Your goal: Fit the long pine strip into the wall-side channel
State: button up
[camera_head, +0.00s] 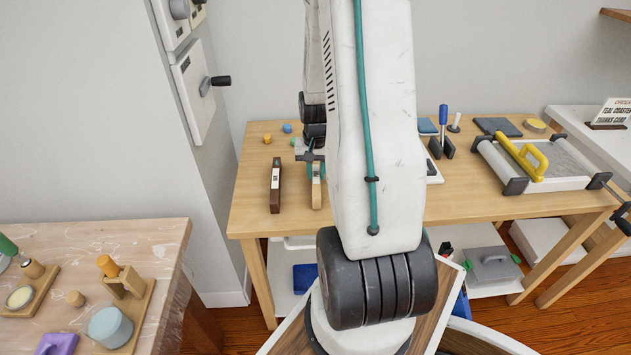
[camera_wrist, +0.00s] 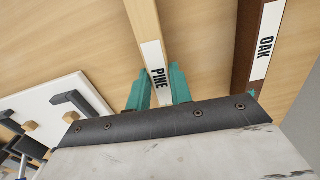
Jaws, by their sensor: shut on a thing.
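The long pine strip (camera_wrist: 147,28) is pale wood with a white label reading PINE. It also shows in the head view (camera_head: 316,190), on or just above the back table. My gripper (camera_wrist: 160,80) has its teal fingers on both sides of the strip at the labelled end and is shut on it. In the head view my gripper (camera_head: 311,160) is at the strip's far end. A white board (camera_wrist: 58,100) with dark brackets and small wooden blocks lies left in the wrist view. My arm hides most of it in the head view, and I cannot make out the wall-side channel.
A framed tray (camera_head: 548,180) with a yellow handle stands at the right. A workbench (camera_head: 160,235) with tools is at left. Bare tabletop (camera_head: 255,215) surrounds the strips.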

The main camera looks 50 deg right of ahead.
aim_at(316, 174)
jog(key=shift+r, duration=2.2)
